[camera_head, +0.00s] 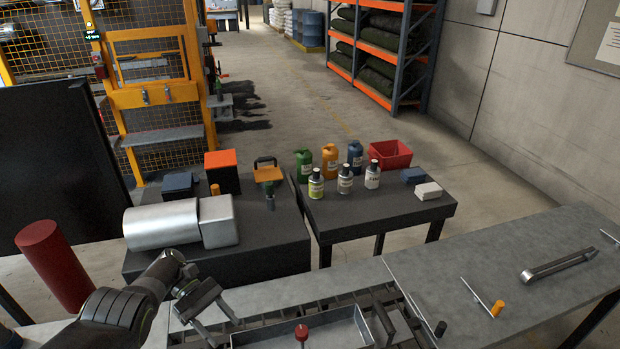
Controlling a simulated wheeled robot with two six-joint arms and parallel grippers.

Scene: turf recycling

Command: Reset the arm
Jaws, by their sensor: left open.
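My left arm (125,312) comes in from the lower left, bent, with black links. My left gripper (220,326) is open and empty, its two fingers pointing down and to the right. It is over the left end of the slotted dark rack on the near bench, just left of a shallow metal tray (262,331). I cannot tell how far above the rack the fingertips are. My right gripper does not show.
A red-knobbed pin (301,333) stands at the tray. The grey bench (450,275) bears a metal bar tool (558,264) at right. Beyond are dark tables with bottles, jugs, a red bin (390,153) and a silver cylinder (160,225). A red post (52,262) is at left.

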